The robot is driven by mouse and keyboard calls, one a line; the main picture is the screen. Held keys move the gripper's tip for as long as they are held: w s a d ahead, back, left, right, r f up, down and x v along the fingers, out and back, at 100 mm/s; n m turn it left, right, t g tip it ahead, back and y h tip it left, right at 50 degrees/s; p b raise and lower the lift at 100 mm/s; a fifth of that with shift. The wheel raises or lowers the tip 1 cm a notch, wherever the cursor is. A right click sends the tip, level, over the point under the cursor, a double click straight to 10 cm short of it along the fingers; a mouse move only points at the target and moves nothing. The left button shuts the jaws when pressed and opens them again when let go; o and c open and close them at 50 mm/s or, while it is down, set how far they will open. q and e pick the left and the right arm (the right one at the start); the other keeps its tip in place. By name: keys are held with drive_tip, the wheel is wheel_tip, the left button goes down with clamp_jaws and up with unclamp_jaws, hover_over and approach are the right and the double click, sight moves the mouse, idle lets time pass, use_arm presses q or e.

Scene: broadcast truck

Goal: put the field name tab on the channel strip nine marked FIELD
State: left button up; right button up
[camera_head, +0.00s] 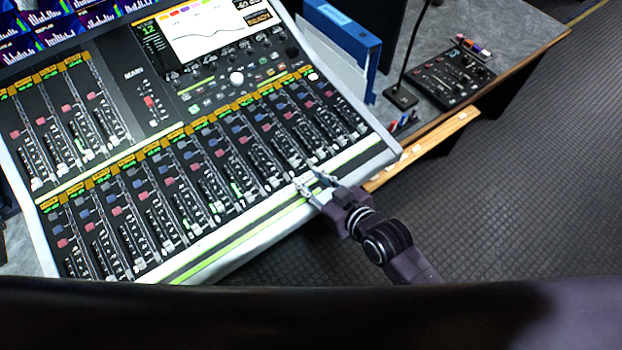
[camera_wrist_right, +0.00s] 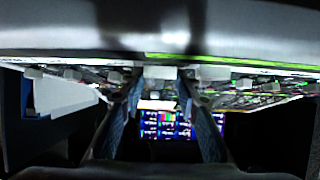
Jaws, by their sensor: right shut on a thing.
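My right gripper (camera_head: 314,185) is over the front edge of the mixing console (camera_head: 382,158), near its right end. Its fingers stand a little apart. In the right wrist view the fingers (camera_wrist_right: 159,78) close around a small pale piece (camera_wrist_right: 160,72), which looks like the name tab; its lettering cannot be read. In the head view the tab cannot be made out between the fingertips. The lower row of channel strips (camera_head: 205,165) lies left of and beyond the gripper. Strip labels are too small to read, so I cannot tell which is marked FIELD. My left gripper is not in view.
A blue binder (camera_head: 345,40) stands upright beyond the console's right side. A small control panel (camera_head: 452,74) with a gooseneck microphone sits on the side desk (camera_head: 510,32). A wooden ledge (camera_head: 425,147) borders the console's right. Open floor (camera_head: 520,190) lies to the right.

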drive_tip(key=o, duration=0.9)
drive_tip(key=shift+f, duration=0.15)
drive_tip(key=shift+c, duration=0.2)
drive_tip(key=v, duration=1.2)
drive_tip(key=shift+r+b, duration=0.25)
drive_tip(key=shift+b, duration=0.2)
drive_tip(key=shift+d+f, duration=0.1)
drive_tip(key=shift+f, duration=0.05)
